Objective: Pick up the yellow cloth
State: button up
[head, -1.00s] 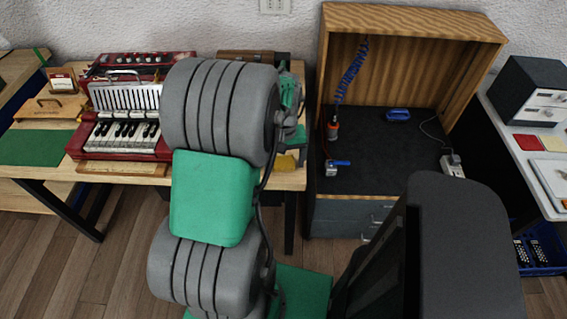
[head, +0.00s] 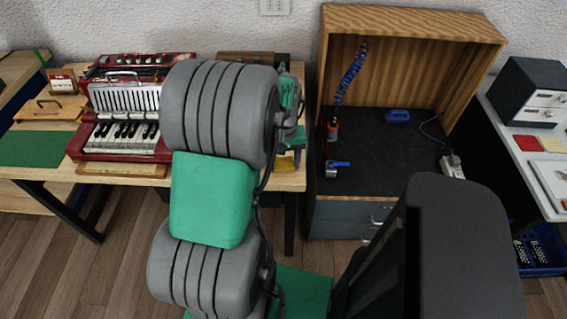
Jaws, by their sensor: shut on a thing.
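My green and grey arm crosses the middle of the head view and hides part of the workbench. My gripper (head: 296,156) is at the right end of that bench, low over its top, and is shut. The yellow cloth (head: 283,163) shows only as a small patch at the gripper, beside my arm; most of it is hidden. The gripper is shut on it. I cannot tell whether the cloth is clear of the bench top.
A red accordion (head: 125,105) stands on the wooden bench (head: 290,181), left of my arm. A green mat (head: 30,148) lies farther left. To the right is a wooden booth (head: 415,60) with a dark floor, holding a blue coiled hose (head: 350,75) and small tools.

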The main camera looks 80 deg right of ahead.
aim_at(284, 165)
notch_tip(284, 165, up, 3)
jog(key=shift+d+r, duration=0.1)
jog(key=w+a+r, duration=0.7)
jog(key=w+r, duration=0.2)
jog(key=w, duration=0.3)
jog(key=shift+w+r+b, duration=0.15)
jog(key=shift+r+b, duration=0.2)
jog(key=shift+r, duration=0.05)
